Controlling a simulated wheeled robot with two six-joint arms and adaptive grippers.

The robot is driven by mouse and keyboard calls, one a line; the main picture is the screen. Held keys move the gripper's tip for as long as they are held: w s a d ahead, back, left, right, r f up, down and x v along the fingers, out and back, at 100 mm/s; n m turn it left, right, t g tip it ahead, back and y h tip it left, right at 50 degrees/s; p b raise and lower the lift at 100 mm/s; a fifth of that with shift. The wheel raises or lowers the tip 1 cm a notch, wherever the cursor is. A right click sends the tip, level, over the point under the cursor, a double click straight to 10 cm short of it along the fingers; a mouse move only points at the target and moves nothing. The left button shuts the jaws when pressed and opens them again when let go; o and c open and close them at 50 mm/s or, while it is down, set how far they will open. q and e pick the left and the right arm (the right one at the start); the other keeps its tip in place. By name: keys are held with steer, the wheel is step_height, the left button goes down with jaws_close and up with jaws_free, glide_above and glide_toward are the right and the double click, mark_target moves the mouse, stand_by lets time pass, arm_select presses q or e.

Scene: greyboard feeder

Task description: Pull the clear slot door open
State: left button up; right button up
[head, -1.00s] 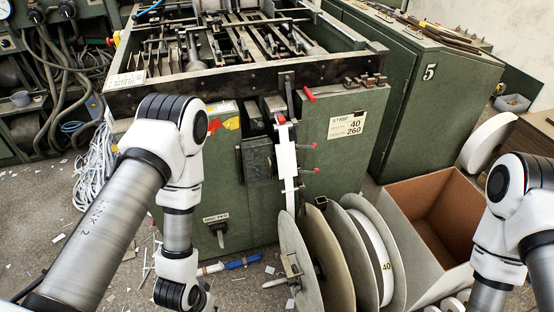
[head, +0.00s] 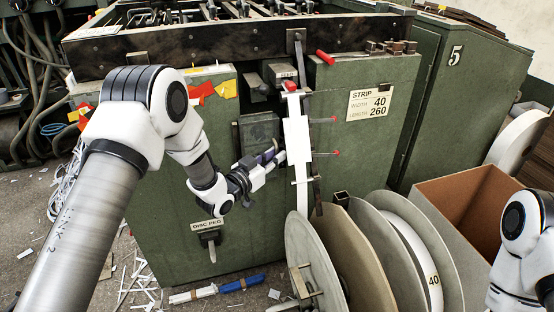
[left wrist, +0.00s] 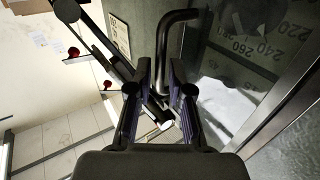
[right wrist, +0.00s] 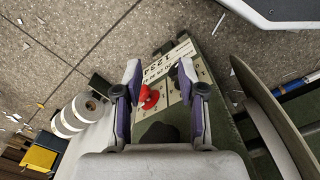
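The clear slot door (head: 258,130) is a dark, see-through panel on the front of the green machine, and it looks shut. In the left wrist view the clear panel (left wrist: 235,85) fills the right side, with scale numbers showing on it. Its dark bent handle (left wrist: 163,50) runs down between the fingers of my left gripper (left wrist: 161,66). Those fingers are partly apart, with narrow gaps seeming to show beside the bar. In the head view my left gripper (head: 270,160) is at the door's lower right. My right gripper (right wrist: 160,70) is open and empty.
A white strip guide (head: 298,140) with red-tipped pins stands just right of the door. Large reel discs (head: 320,260) and an open cardboard box (head: 465,205) stand at lower right. The disc peg (head: 210,238) is below. A red knob (right wrist: 148,97) shows in the right wrist view.

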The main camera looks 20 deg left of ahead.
arm_select(q)
steer(key=shift+w+d, duration=0.25)
steer(key=shift+w, duration=0.35)
jaws_close()
steer(key=shift+s, duration=0.2)
